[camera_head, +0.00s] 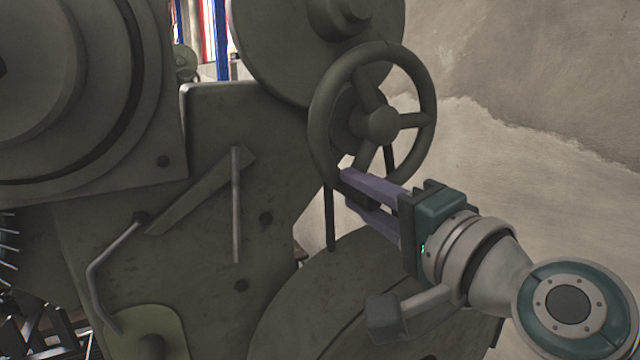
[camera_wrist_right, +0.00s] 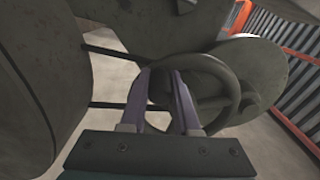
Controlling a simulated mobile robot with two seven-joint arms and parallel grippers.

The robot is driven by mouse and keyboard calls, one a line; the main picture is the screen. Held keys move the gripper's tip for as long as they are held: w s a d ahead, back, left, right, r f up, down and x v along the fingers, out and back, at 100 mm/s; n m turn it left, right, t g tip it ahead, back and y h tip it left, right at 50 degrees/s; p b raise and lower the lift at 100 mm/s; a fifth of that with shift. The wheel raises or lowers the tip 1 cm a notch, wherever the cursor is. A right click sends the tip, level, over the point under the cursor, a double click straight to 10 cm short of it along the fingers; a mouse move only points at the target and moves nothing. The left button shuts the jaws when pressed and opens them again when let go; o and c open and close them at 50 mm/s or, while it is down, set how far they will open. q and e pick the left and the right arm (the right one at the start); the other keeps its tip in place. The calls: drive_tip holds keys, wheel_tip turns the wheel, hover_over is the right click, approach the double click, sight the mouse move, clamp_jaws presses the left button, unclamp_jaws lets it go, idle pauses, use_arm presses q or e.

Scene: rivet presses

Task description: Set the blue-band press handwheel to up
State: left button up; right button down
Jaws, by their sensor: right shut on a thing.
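The dark green handwheel (camera_head: 428,98) is on the side of the press (camera_head: 215,190), with a round hub and several spokes. My right gripper (camera_head: 345,187) reaches in from the lower right, and its purple fingers are shut on the lower rim of the handwheel. In the right wrist view the handwheel (camera_wrist_right: 232,82) lies just beyond the fingertips (camera_wrist_right: 162,75), with the rim passing at them. The fingers hide part of the rim. No blue band shows on the visible parts of this press. My left gripper is not in view.
A large round disc (camera_head: 330,300) lies below the handwheel, close under my right gripper. A bent lever (camera_head: 105,262) and a thin rod (camera_head: 236,205) are on the press front. A pale wall (camera_head: 540,180) stands behind. An orange-framed barrier (camera_wrist_right: 290,130) shows at right in the wrist view.

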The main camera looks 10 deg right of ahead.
sight(346, 73)
drive_tip(key=shift+s+a+r+m+p, duration=0.2)
drive_tip(key=shift+a+r+m+p, duration=0.35)
drive_tip(key=shift+r+m+p, duration=0.35)
drive_tip(key=r+m+p, duration=0.1)
drive_tip(key=a+m+p, duration=0.1)
drive_tip(key=m, duration=0.1)
drive_tip(key=shift+s+r, duration=0.15)
drive_tip(key=shift+r, duration=0.25)
drive_tip(key=r+m+p, duration=0.2)
drive_tip(key=shift+s+a+m, duration=0.1)
drive_tip(key=shift+a+m, duration=0.1)
drive_tip(key=shift+m, duration=0.1)
wheel_tip(346, 73, up, 2)
drive_tip(key=m+p, duration=0.2)
drive_tip(key=p, duration=0.1)
drive_tip(key=shift+m, duration=0.4)
drive_tip(key=r+m+p, duration=0.1)
drive_tip(key=m+p, duration=0.1)
drive_tip(key=r+m+p, duration=0.2)
drive_tip(key=shift+d+r, duration=0.15)
drive_tip(key=shift+d, duration=0.25)
drive_tip(key=m, duration=0.1)
drive_tip(key=r+m+p, duration=0.1)
drive_tip(key=shift+w+d+r+m, duration=0.1)
drive_tip(key=shift+w+d+m, duration=0.2)
drive_tip(key=shift+d, duration=0.1)
drive_tip(key=shift+w+d+r+m+p, duration=0.1)
drive_tip(key=shift+d+r+m+p, duration=0.25)
drive_tip(key=shift+m+p, duration=0.45)
drive_tip(key=shift+d, duration=0.1)
